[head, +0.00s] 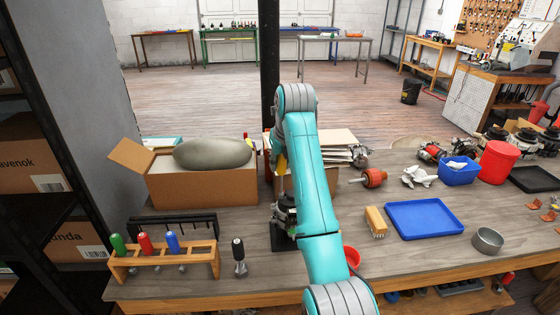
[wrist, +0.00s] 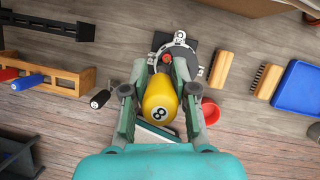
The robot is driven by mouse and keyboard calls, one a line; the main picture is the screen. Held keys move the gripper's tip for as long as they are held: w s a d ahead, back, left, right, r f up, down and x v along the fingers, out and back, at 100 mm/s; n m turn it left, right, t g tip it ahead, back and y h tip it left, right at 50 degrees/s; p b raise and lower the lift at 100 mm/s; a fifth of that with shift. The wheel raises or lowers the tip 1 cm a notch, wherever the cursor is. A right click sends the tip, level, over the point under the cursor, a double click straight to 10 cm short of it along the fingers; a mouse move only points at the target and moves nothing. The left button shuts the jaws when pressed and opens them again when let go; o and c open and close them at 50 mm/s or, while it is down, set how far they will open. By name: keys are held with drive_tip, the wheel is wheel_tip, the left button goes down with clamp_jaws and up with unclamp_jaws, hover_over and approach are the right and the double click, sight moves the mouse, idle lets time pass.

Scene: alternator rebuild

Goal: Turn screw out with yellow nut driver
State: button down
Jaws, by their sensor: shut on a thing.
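The yellow nut driver (wrist: 160,100), with an 8 on its handle end, is between the two fingers of my gripper (wrist: 163,76), which is shut on it. In the head view the yellow handle (head: 281,162) shows beside my teal arm, upright, with its shaft going down toward the alternator (head: 285,212). In the wrist view the alternator (wrist: 180,48) sits on a black base beyond the driver, with a red part near my fingertips. The driver's tip and the screw are hidden behind the handle, so I cannot tell whether they touch.
A wooden rack (head: 165,262) with green, red and blue drivers stands at left. A red bowl (head: 352,257), a brush (head: 375,221) and a blue tray (head: 424,219) lie right. A cardboard box (head: 200,188) stands behind.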

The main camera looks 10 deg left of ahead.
drive_tip(key=n+y, duration=0.1)
drive_tip(key=n, duration=0.2)
drive_tip(key=shift+g, duration=0.4)
drive_tip(key=n, duration=0.1)
drive_tip(key=n+g, duration=0.1)
drive_tip(key=n, duration=0.2)
drive_tip(key=shift+s+a+y, duration=0.2)
drive_tip(key=shift+s+y, duration=0.05)
drive_tip(key=shift+y, duration=0.15)
drive_tip(key=n+g, duration=0.1)
drive_tip(key=n, duration=0.2)
drive_tip(key=shift+s, duration=0.1)
drive_tip(key=n+g, duration=0.2)
drive_tip(key=n, duration=0.2)
drive_tip(key=shift+s, duration=0.2)
drive_tip(key=shift+r, duration=0.1)
